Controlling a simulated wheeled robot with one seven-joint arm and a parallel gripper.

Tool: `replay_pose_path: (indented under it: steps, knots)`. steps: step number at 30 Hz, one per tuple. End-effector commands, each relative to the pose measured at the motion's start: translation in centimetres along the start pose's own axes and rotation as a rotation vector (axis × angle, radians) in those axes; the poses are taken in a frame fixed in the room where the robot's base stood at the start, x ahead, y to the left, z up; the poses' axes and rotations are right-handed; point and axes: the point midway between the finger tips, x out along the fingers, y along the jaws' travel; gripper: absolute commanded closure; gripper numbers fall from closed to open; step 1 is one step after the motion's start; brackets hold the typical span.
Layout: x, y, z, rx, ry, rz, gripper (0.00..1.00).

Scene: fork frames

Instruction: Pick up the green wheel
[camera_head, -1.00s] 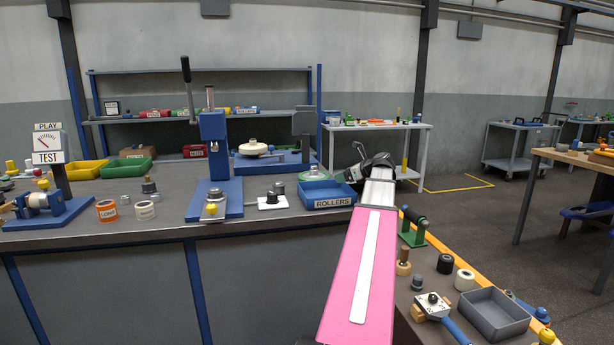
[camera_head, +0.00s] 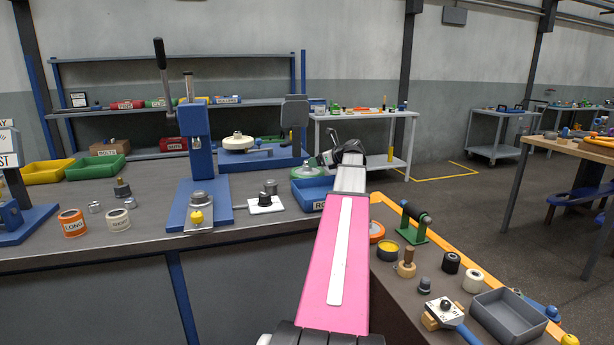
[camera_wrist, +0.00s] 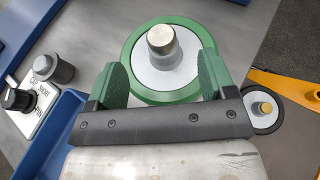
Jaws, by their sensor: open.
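The green wheel (camera_wrist: 143,70) has a green rim, a pale grey disc and an upright metal hub. In the wrist view it lies at the upper middle, flat on the grey bench. My gripper (camera_wrist: 162,62) is open, with one green-padded finger on each side of the hub, over the wheel's near part. I cannot tell whether the fingers touch it. In the head view the green wheel (camera_head: 305,172) is on the bench behind the blue rollers tray, left of my gripper (camera_head: 333,160), partly hidden by the tray.
The blue tray (camera_head: 312,190) is close to my gripper's left. A dark-rimmed wheel (camera_wrist: 263,122) lies to the right in the wrist view. A white plate with knobs (camera_head: 265,205) and a blue press (camera_head: 198,150) stand further left. An orange edge strip (camera_head: 470,259) borders the bench at right.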

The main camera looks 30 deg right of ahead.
Motion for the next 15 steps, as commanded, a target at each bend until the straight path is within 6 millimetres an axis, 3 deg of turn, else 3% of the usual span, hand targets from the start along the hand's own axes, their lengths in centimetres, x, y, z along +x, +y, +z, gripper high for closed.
replay_pose_path:
  steps: [7,15]
  knots:
    - [1.7,-0.1,-0.3,0.000,0.001,0.001,0.23]
    - [5.3,-0.3,-0.7,-0.001,0.000,0.001,0.23]
